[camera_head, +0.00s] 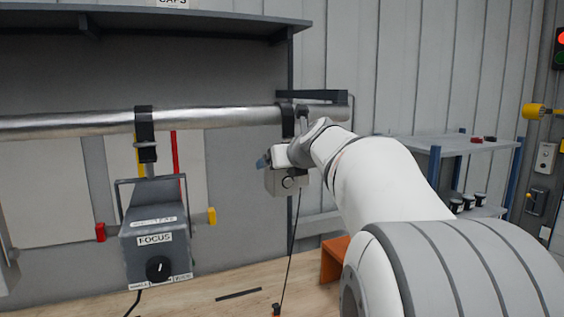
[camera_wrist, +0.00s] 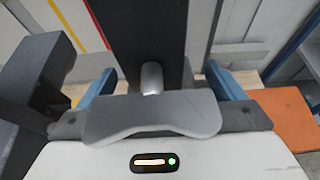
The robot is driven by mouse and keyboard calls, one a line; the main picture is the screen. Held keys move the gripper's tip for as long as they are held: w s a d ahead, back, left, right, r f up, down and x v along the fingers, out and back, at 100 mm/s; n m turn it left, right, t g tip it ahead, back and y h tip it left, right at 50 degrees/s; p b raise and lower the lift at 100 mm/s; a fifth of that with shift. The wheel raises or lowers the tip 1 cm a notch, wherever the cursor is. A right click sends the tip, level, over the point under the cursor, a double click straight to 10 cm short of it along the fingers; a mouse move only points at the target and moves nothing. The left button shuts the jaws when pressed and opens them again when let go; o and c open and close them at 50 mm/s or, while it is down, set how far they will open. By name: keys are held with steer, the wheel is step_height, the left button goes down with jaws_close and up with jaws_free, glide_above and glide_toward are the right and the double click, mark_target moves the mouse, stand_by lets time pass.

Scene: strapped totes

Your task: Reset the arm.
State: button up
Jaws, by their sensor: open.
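My arm reaches in from the lower right of the head view. My gripper (camera_head: 264,161) is near the pipe, and one blue fingertip shows at its left side. In the wrist view my gripper (camera_wrist: 160,70) has its two blue fingers wide apart. A dark grey upright part (camera_wrist: 148,35) with a silver rounded stub shows between the fingers. I cannot tell if the fingers touch it. A grey box with a round dial (camera_head: 287,182) is at my wrist in the head view, partly hidden by the arm.
A silver pipe (camera_head: 70,122) runs across the left half. A grey FOCUS box (camera_head: 157,250) with a black knob hangs from it by a strap. A wooden bench top (camera_head: 215,280) lies below, with an orange block (camera_head: 333,260). A shelf (camera_head: 455,145) stands at the right.

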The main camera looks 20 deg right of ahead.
steer(key=b+v, duration=0.1)
steer(key=v, duration=0.7)
steer(key=s+a+f+n+g, duration=0.2)
steer(key=s+a+f+n, duration=0.15)
steer(key=f+n, duration=0.25)
steer(key=s+a+f+n+g+y, duration=0.1)
steer(key=s+a+f+n, duration=0.25)
steer(key=f+n, duration=0.2)
steer(key=s+a+f+n+g, duration=0.2)
steer(key=a+f+n, duration=0.2)
steer(key=f+n, duration=0.2)
steer(key=s+a+f+n+g, duration=0.2)
steer(key=s+f+n, duration=0.5)
steer(key=n, duration=0.2)
steer(key=s+a+f+n+g+h, duration=0.1)
steer(key=s+f+n+g, duration=0.2)
steer(key=s+f+n, duration=0.5)
steer(key=shift+s+a+f+n+b, duration=0.3)
steer(key=shift+a+n+b, duration=0.05)
steer(key=shift+n, duration=0.5)
steer(key=shift+c, duration=0.3)
